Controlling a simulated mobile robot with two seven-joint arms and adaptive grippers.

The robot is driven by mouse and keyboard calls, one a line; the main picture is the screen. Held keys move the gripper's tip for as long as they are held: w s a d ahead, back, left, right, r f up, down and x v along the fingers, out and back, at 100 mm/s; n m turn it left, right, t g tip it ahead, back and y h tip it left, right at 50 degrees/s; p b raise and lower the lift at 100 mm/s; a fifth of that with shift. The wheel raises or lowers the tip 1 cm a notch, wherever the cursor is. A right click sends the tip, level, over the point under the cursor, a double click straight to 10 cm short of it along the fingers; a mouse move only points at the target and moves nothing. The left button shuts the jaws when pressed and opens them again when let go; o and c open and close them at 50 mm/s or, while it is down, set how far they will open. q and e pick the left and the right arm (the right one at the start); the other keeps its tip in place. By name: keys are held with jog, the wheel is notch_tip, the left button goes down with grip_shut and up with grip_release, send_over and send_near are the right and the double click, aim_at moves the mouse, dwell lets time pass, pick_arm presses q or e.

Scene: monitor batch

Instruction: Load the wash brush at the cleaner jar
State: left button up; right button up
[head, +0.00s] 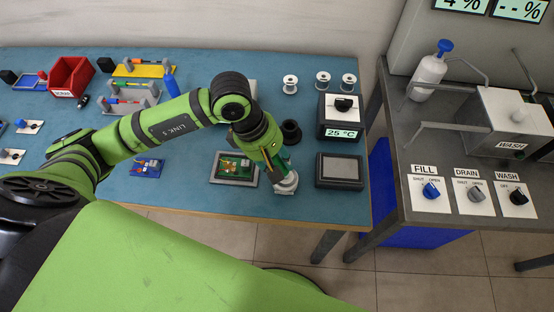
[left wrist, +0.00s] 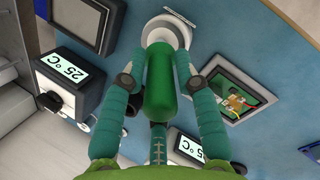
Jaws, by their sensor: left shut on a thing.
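My left gripper (head: 272,165) is over the front of the blue bench and points down. In the left wrist view, the fingers of this gripper (left wrist: 160,81) are shut on a green cylindrical handle (left wrist: 158,95), which I take for the wash brush. A pale round jar or dish (head: 287,184), likely the cleaner jar, is right at the handle's far end; it also shows in the left wrist view (left wrist: 170,30). The brush's tip is hidden, so I cannot tell whether it touches or is inside the jar. My right gripper is not in view.
A circuit board (head: 234,167) in a grey tray is left of the gripper. A dark-topped grey box (head: 340,171) is close on the right. A 25 °C unit (head: 341,117) and a black cup (head: 291,132) stand behind. The wash station (head: 507,120) is at the right.

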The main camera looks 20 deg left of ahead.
pick_arm(q)
jog(key=shift+s+f+b, duration=0.1)
jog(key=shift+f+b, duration=0.05)
jog(key=shift+b, duration=0.2)
dwell(1.1)
jog(key=shift+r+p, duration=1.8)
jog(key=shift+r, duration=1.85)
jog(key=shift+a, duration=0.1)
